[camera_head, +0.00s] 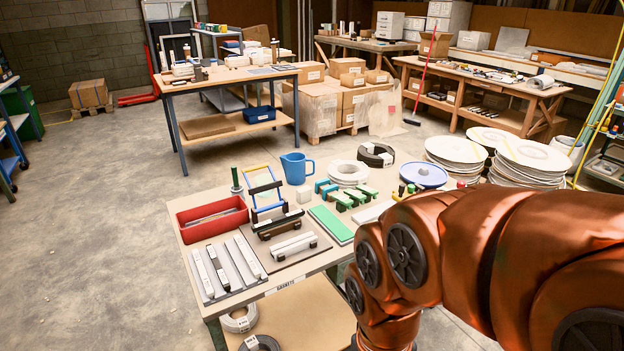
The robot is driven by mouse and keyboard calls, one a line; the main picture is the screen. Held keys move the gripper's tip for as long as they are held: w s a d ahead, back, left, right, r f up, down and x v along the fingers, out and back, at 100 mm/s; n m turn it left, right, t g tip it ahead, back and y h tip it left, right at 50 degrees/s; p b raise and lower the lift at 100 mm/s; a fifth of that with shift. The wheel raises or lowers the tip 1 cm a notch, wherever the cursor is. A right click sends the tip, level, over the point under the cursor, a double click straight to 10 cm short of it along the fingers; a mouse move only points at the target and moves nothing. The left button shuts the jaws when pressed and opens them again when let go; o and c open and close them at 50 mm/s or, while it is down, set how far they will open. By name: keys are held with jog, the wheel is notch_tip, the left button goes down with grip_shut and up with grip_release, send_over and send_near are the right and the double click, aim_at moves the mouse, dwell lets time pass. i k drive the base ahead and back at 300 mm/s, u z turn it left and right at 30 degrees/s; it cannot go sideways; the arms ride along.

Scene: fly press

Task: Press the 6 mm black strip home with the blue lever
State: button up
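The fly press stands on the near table. Several U-shaped levers rise from its back, among them a blue lever (253,201), with yellow and black ones close by. The blue lever stands raised, tilted back. In front of it a long black strip (278,222) lies across dark holders on a brown board. I cannot tell its thickness or how deep it sits. A white strip (294,244) lies in similar holders nearer the table's front edge. My orange arm fills the lower right. My gripper is not in view, and no contact with the lever shows.
A red tray (211,219) and a grey rack with white strips (225,266) stand to the left. A blue jug (297,167), green-and-blue blocks (342,200), a green pad (331,224) and stacked white reels (455,150) crowd the back and right. Floor to the left is clear.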

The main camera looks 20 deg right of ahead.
aim_at(252, 191)
jog(key=u, duration=0.9)
jog(key=i, duration=0.65)
jog(key=u, duration=0.1)
